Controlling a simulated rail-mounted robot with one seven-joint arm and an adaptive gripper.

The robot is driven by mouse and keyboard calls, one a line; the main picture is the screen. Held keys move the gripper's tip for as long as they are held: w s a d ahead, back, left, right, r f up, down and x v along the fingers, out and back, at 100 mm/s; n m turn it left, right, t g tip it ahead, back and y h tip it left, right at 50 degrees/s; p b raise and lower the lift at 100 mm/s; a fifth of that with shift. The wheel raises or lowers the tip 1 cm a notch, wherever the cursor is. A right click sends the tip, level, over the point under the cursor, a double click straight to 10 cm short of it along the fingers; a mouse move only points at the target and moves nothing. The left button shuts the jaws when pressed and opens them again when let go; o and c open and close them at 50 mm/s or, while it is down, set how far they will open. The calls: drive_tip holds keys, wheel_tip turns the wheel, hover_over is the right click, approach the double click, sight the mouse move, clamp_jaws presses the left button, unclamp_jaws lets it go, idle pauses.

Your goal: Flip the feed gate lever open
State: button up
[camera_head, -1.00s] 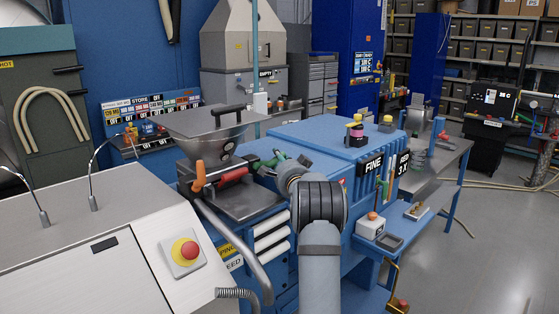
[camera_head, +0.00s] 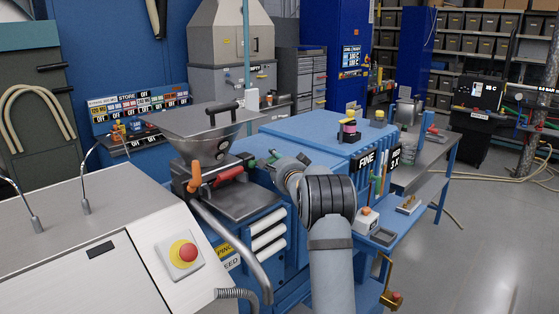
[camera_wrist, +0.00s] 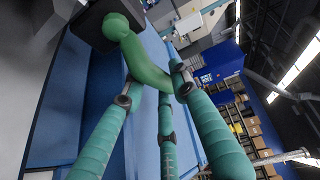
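In the wrist view, a green curved handle (camera_wrist: 146,68) comes out of a black block at the top left. My gripper (camera_wrist: 150,85) has ribbed teal fingers spread apart around the handle's free end; I cannot tell whether they touch it. In the head view, my arm's grey wrist hides most of the gripper, and a little green (camera_head: 270,158) shows just left of it, right of the hopper. The steel hopper (camera_head: 208,125) has an orange lever (camera_head: 194,177) and a red handle (camera_head: 228,174) at its base. No label shows which is the feed gate lever.
The blue machine top (camera_head: 310,128) lies behind my wrist, with a pink-and-yellow item (camera_head: 348,128) on it. A steel console with a red stop button (camera_head: 184,253) stands at the lower left. A bent metal pipe (camera_head: 236,245) runs in front.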

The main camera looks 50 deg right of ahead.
drive_tip(key=o, duration=0.5)
drive_tip(key=shift+c, duration=0.2)
drive_tip(key=v, duration=1.2)
drive_tip(key=shift+w+f, duration=0.1)
